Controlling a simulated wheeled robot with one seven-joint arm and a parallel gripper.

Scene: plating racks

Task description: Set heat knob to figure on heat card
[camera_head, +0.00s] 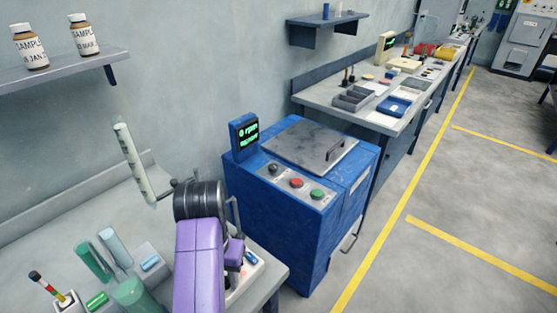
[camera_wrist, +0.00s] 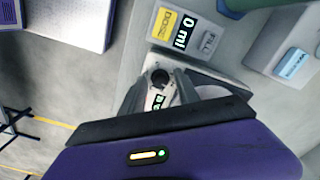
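A small black round knob (camera_wrist: 160,77) sits on a pale unit on the bench in the wrist view. Whether it is the heat knob cannot be read. My gripper (camera_wrist: 162,84) points at it with its two grey fingers apart, one on each side of the knob; contact cannot be told. A small display with green characters (camera_wrist: 157,102) shows between the fingers, partly hidden. In the head view my purple arm covers much of the unit (camera_head: 248,274). I cannot make out a heat card in either view.
A blue machine (camera_head: 290,215) with a green-lit display (camera_head: 247,133) stands right of the bench. Green cylinders (camera_head: 93,262) and a tilted clear tube (camera_head: 133,160) stand near my arm.

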